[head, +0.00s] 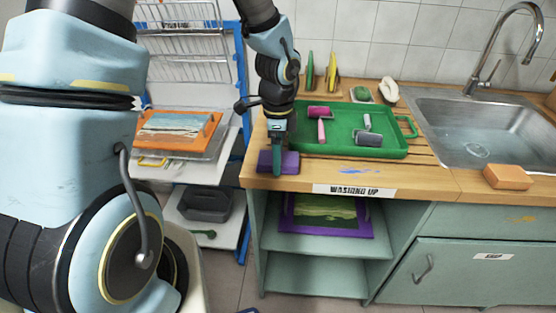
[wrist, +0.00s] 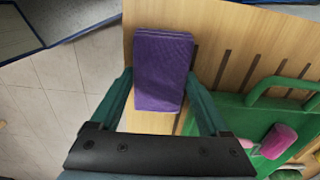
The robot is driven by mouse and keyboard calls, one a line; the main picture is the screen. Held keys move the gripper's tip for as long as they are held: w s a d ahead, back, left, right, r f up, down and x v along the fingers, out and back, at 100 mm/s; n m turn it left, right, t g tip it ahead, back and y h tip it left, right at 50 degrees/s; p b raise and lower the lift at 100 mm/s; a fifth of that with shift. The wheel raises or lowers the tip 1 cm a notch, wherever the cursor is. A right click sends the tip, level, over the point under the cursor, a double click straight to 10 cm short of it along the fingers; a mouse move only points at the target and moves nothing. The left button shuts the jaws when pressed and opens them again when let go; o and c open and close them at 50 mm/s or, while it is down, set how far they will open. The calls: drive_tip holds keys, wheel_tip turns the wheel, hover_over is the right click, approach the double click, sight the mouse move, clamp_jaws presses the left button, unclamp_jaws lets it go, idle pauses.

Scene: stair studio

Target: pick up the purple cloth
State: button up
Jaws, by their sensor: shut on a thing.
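The purple cloth (head: 291,162) is a folded block at the left front corner of the wooden counter. It also shows in the wrist view (wrist: 162,68), where it sits between my two fingers over the wood. My gripper (head: 277,170) points down at the cloth, with its fingers on either side of it, and is shut on it. In the head view my gripper hides part of the cloth. I cannot tell whether the cloth is resting on the counter or slightly above it.
A green tray (head: 343,149) with rollers lies just right of my gripper. An orange sponge (head: 508,176) sits at the counter's front edge before the sink (head: 465,140). A rack with an orange-framed picture (head: 180,131) stands left of the counter, across a gap.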

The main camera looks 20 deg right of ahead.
wheel_tip(320, 180, up, 10)
drive_tip(key=shift+b, duration=0.45)
drive_tip(key=o, duration=0.9)
drive_tip(key=c, duration=0.6)
idle(0.4)
